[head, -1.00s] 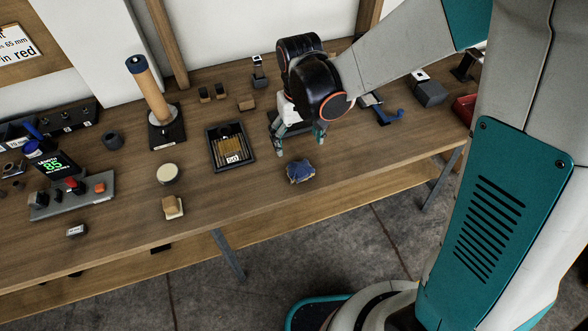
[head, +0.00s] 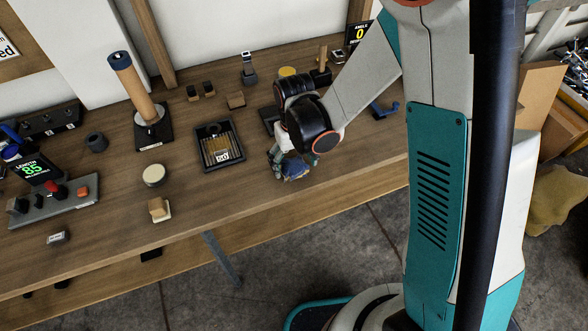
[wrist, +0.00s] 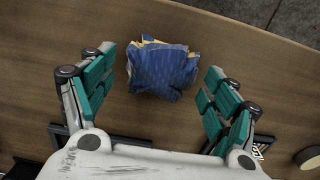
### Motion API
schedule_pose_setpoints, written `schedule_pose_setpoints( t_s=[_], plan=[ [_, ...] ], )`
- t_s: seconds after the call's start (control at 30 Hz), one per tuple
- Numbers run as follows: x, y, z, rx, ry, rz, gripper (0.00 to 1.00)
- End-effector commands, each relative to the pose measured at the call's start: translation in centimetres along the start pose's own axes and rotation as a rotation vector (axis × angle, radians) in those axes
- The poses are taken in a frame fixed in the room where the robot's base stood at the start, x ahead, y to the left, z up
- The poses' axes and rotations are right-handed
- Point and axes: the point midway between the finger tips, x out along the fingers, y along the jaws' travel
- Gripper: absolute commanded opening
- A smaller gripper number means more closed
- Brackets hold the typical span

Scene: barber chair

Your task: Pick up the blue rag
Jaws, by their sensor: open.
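The blue rag (head: 294,168) is a small crumpled cloth lying on the wooden workbench (head: 225,200) near its front edge. In the wrist view the rag (wrist: 162,68) shows some yellow along its edge. My gripper (head: 288,163) is low over the bench at the rag, partly covering it in the head view. In the wrist view my gripper (wrist: 157,88) is open, with a teal finger on each side of the rag and bare bench between each finger and the cloth. Nothing is held.
A black tray (head: 219,147) with a label lies left of the rag. A round cream-topped piece (head: 154,175) and a tan block on a pale base (head: 158,209) are farther left. A blue tool (head: 383,110) lies to the right. Bench front of the rag is clear.

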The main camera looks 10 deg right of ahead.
Motion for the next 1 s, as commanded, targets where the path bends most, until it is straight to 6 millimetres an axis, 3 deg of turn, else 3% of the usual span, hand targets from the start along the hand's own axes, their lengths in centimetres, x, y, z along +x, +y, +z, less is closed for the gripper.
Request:
schedule_pose_setpoints(
  t_s=[0.1, 0.33, 0.53, 1.0],
  plan=[
    [1.35, -0.04, -0.02, 0.000, 0.000, 0.000, 0.80],
    [1.27, -0.03, 0.00, 0.000, 0.000, 0.000, 0.78],
    [1.26, -0.03, 0.00, 0.000, 0.000, 0.000, 0.33],
    [0.64, -0.03, 0.00, 0.000, 0.000, 0.000, 0.29]
  ],
)
